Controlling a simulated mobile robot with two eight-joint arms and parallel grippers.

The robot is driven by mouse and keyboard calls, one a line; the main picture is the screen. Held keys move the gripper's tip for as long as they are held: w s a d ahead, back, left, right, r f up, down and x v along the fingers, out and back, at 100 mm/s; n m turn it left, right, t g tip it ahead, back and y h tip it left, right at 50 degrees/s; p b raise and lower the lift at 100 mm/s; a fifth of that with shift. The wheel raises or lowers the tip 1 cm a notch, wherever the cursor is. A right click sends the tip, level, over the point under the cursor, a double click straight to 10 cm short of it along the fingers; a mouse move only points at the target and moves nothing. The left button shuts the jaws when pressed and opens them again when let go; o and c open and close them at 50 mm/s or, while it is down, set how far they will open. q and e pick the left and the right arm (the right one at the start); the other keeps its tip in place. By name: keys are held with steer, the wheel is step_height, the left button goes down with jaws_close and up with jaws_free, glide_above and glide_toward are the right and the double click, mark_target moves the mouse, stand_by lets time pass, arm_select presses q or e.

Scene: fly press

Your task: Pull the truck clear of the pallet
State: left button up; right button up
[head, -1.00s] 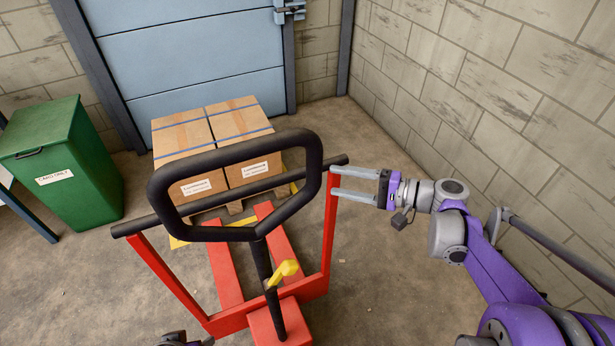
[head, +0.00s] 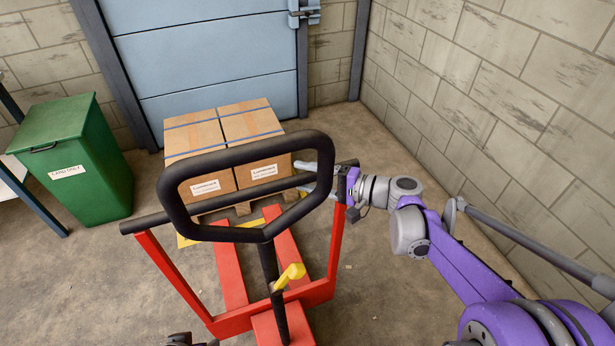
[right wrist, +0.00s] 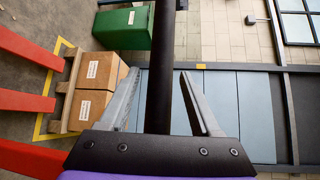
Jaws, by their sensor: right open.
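The red pallet truck (head: 231,322) stands in the middle of the head view, with a black loop handle and a black crossbar (head: 145,224). The pallet also shows in the right wrist view (right wrist: 67,88) and carries cardboard boxes (head: 195,138). My right gripper (head: 302,176) is open at the crossbar's right end. In the right wrist view, the black bar (right wrist: 161,80) runs between its spread fingers.
Yellow floor lines surround the pallet. A green bin (head: 75,155) stands at the left. A blue door (head: 205,55) is behind the boxes, and a block wall (head: 500,110) runs along the right. Bare floor lies between truck and bin.

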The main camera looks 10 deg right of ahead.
jaws_close()
stand_by(0.3)
stand_by(1.1)
